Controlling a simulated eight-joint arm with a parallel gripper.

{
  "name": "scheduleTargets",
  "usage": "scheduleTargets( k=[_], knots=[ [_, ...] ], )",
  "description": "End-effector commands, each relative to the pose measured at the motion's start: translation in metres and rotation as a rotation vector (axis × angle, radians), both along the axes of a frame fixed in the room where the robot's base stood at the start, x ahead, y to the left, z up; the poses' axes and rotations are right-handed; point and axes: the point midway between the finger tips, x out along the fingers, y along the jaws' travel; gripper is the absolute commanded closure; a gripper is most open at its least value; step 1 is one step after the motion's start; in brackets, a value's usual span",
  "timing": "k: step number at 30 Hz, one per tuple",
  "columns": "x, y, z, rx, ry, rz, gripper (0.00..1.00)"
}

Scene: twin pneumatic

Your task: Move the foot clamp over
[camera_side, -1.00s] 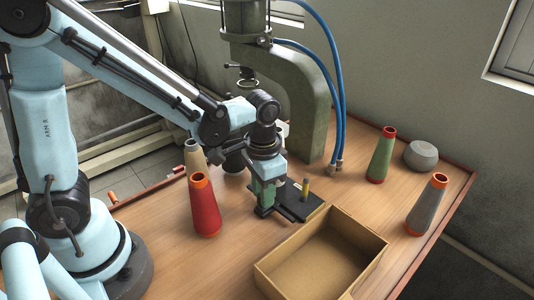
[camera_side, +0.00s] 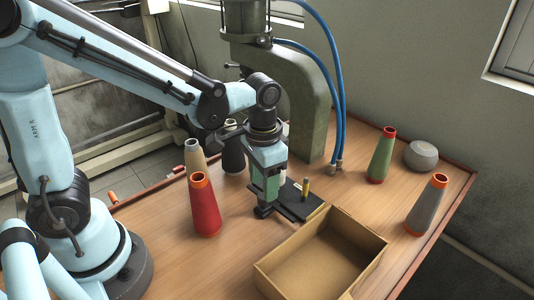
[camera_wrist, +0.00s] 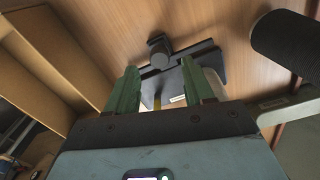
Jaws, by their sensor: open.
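A dark assembly that appears to be the foot clamp lies on the wooden table: a flat black plate (camera_side: 302,207) with a short brass post (camera_side: 305,187) and a black block (camera_side: 263,211) at its left end. In the wrist view its round black end (camera_wrist: 158,48) and cross bar show beyond my fingertips, and the plate (camera_wrist: 212,60) is partly covered by a finger. My gripper (camera_side: 265,200) points down, just above the block. In the wrist view the green fingers of my gripper (camera_wrist: 158,68) are apart with nothing clearly held between them. Contact with the block cannot be told.
An open cardboard box (camera_side: 318,262) stands in front, close to the plate. A red cone (camera_side: 204,208), beige cone (camera_side: 194,158) and dark spool (camera_side: 233,155) stand left. The press frame (camera_side: 305,100) rises behind. Green (camera_side: 381,158) and grey (camera_side: 427,205) cones stand right.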

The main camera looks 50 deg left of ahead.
Motion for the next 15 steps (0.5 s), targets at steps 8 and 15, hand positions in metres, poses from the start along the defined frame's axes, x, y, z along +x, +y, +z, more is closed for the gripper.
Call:
scheduleTargets(
  k=[8,15],
  knots=[
    [-0.001,0.000,0.044,0.000,0.000,0.000,0.48],
    [0.000,0.000,0.076,0.000,0.000,0.000,0.48]
  ],
)
